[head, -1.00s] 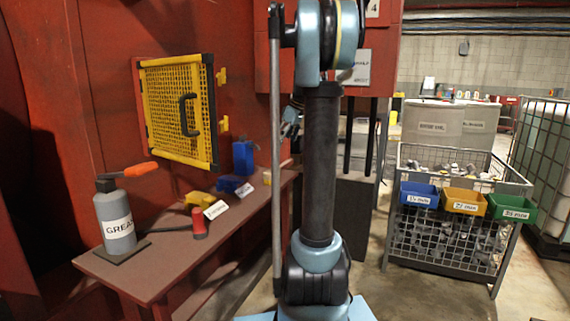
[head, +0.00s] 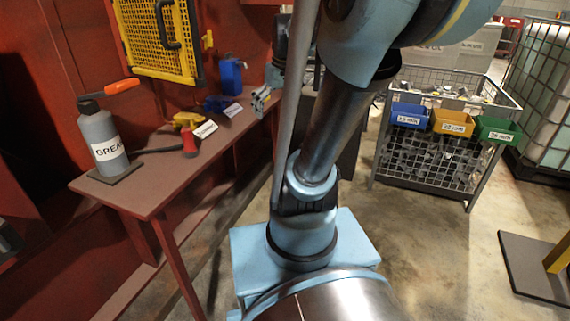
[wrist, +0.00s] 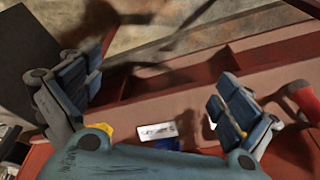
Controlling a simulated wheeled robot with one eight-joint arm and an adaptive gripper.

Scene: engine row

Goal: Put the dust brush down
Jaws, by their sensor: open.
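My gripper (head: 262,98) is at the far right end of the bench in the head view, beside the blue tool. In the wrist view my gripper (wrist: 160,97) has its two blue-padded fingers wide apart with nothing between them, above the bench top (wrist: 185,110). I cannot pick out a dust brush for certain in either view. A yellow object (head: 186,119), a red object with a dark handle (head: 190,146) and a blue object (head: 216,103) lie on the bench. White cards (head: 205,129) and (head: 233,110) stand by them.
A grease bottle (head: 101,143) with an orange handle stands at the bench's near end. A blue can (head: 231,75) stands at the back. A yellow mesh guard (head: 160,38) is on the red wall. A wire crate (head: 430,160) with small bins stands right, past clear floor.

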